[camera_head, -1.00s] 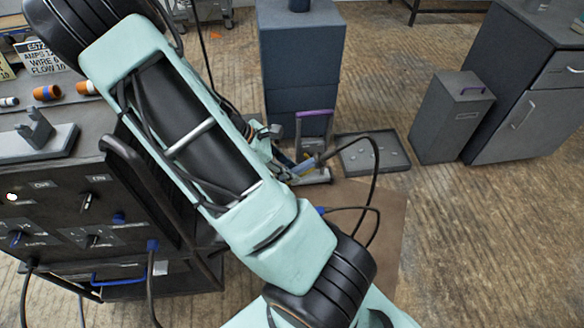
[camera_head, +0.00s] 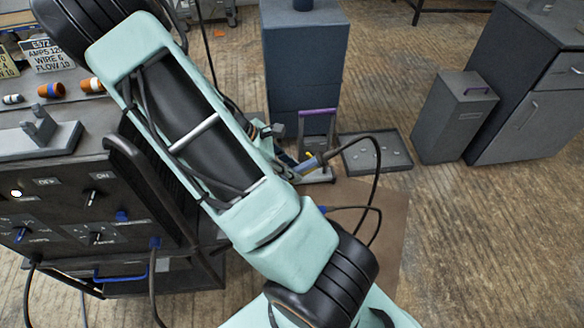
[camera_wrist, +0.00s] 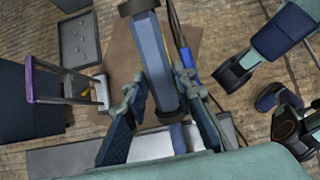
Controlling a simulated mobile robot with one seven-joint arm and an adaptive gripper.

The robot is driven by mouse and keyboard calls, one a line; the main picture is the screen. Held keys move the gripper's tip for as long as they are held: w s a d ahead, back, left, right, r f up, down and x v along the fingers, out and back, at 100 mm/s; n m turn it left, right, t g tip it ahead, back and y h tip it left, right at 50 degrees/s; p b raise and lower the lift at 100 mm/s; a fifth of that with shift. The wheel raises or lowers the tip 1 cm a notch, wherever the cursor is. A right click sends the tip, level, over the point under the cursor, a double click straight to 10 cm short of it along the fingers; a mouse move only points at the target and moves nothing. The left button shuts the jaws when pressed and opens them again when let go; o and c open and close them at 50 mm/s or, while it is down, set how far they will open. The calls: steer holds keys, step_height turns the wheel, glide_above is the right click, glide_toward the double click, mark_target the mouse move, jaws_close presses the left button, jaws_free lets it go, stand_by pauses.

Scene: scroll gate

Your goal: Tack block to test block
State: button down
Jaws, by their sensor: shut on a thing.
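My gripper (camera_wrist: 155,100) is shut on a long blue-grey, torch-like tool (camera_wrist: 155,58) with dark ends, which lies between its two fingers. In the head view the tool (camera_head: 309,164) is small, with a yellowish part and a black cable; my arm hides most of the gripper there. A stand with a purple bar (camera_head: 318,112) is close by; in the wrist view its purple bar (camera_wrist: 31,78) is to the left of the fingers, with a small yellow piece (camera_wrist: 88,92) at its foot. I cannot make out the block or the test block for certain.
A shallow tray (camera_head: 354,159) with small pieces lies behind the brown mat (camera_head: 388,218). A dark console (camera_head: 70,195) with knobs stands at the left. A blue-grey cabinet (camera_head: 300,60) is at the back, and a grey bin (camera_head: 452,118) at the right. Cables loop near the tool.

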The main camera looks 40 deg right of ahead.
mark_target(327, 154)
steer(key=shift+s+d+r+p, duration=0.75)
steer(key=shift+d+r, duration=0.25)
steer(key=shift+d, duration=0.15)
steer(key=shift+s+d+r+p, duration=0.65)
steer(key=shift+d+r+p, duration=0.2)
steer(key=shift+d+r, duration=0.25)
steer(key=shift+s+d+r+p, duration=0.7)
steer(key=shift+d+r+p, duration=0.15)
steer(key=shift+d, duration=0.35)
